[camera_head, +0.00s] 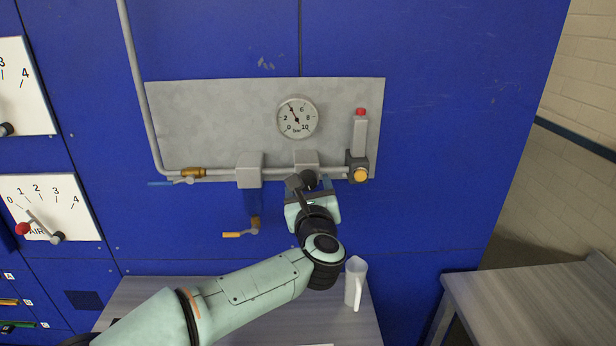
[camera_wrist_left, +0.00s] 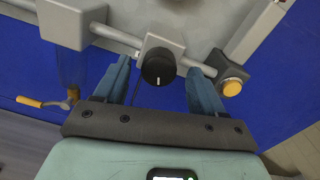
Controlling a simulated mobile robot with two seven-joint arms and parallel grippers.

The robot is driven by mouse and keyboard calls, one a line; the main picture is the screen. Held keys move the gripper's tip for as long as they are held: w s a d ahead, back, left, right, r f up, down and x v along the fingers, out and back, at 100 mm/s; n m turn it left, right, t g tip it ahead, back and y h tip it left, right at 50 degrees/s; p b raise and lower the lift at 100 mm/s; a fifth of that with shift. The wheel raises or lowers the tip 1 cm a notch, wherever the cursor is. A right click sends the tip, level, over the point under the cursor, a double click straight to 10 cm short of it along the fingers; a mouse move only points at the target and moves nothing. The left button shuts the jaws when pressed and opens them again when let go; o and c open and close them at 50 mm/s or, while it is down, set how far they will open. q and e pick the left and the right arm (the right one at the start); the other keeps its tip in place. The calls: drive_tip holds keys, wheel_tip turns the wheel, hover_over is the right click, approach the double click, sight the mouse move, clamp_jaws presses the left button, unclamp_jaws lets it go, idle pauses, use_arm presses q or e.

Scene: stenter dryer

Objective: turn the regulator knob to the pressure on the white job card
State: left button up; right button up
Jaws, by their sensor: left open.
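The regulator (camera_head: 306,158) sits on the pipe of the grey panel, below a round gauge (camera_head: 297,118). The gauge needle leans up and left, near where 4 would be. The black regulator knob (camera_wrist_left: 158,67) with a white mark shows in the left wrist view; the gripper partly hides it in the head view. My left gripper (camera_wrist_left: 161,88) is open, with one finger on each side of the knob and gaps between. It reaches up from below in the head view (camera_head: 308,184). No readable job card shows. My right gripper is out of view.
An orange button (camera_head: 361,175) and a red-topped grey cylinder (camera_head: 359,136) are right of the regulator. A filter unit with a yellow-handled valve (camera_head: 232,234) hangs left. A white jug (camera_head: 355,283) stands on the bench (camera_head: 140,297) below.

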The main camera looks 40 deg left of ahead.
use_arm(q)
drive_tip(key=shift+x, duration=1.1)
drive_tip(key=c, duration=1)
drive_tip(key=shift+c, duration=0.2)
drive_tip(key=shift+m, duration=0.3)
